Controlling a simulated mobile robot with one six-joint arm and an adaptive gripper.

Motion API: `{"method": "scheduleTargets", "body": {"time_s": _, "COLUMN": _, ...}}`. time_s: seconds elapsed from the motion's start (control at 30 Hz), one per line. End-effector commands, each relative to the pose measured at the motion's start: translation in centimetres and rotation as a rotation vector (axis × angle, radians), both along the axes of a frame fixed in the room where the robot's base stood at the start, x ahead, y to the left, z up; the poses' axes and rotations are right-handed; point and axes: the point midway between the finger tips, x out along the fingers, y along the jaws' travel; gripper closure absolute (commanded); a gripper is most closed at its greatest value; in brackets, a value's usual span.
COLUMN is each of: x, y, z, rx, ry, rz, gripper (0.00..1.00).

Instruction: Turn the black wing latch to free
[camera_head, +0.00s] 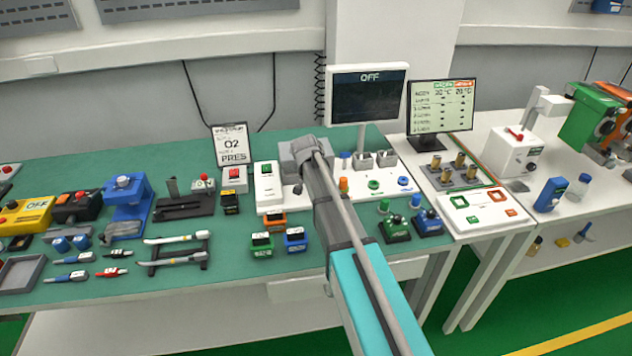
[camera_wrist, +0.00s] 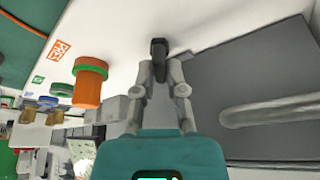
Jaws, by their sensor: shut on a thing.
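The black wing latch (camera_wrist: 158,47) shows in the wrist view at the top centre, upright against a white panel (camera_wrist: 120,30). My gripper (camera_wrist: 159,68) has its two grey fingers closed on the latch, one on each side. The fingertips cover the latch's lower part, so its exact turn angle is hard to tell. In the head view my arm reaches over the green bench and hides the latch and the fingertips.
An orange cylinder with a green band (camera_wrist: 88,88) stands left of my fingers. A grey block (camera_wrist: 250,85) lies to the right. In the head view a monitor reading OFF (camera_head: 368,98) stands behind my arm, and small coloured blocks (camera_head: 262,243) sit left of it.

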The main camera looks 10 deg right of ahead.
Motion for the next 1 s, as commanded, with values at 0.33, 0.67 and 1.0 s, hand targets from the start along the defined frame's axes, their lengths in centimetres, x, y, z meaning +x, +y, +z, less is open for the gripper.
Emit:
{"method": "scheduleTargets", "body": {"time_s": 0.33, "x": 0.22, "y": 0.15, "z": -0.02, "rx": 0.000, "ry": 0.001, "rz": -0.326, "gripper": 1.00}}
{"method": "scheduleTargets", "body": {"time_s": 0.67, "x": 0.29, "y": 0.13, "z": -0.02, "rx": 0.001, "ry": 0.002, "rz": -0.638, "gripper": 1.00}}
{"method": "scheduleTargets", "body": {"time_s": 1.0, "x": 0.27, "y": 0.13, "z": -0.03, "rx": 0.002, "ry": 0.002, "rz": -0.875, "gripper": 1.00}}
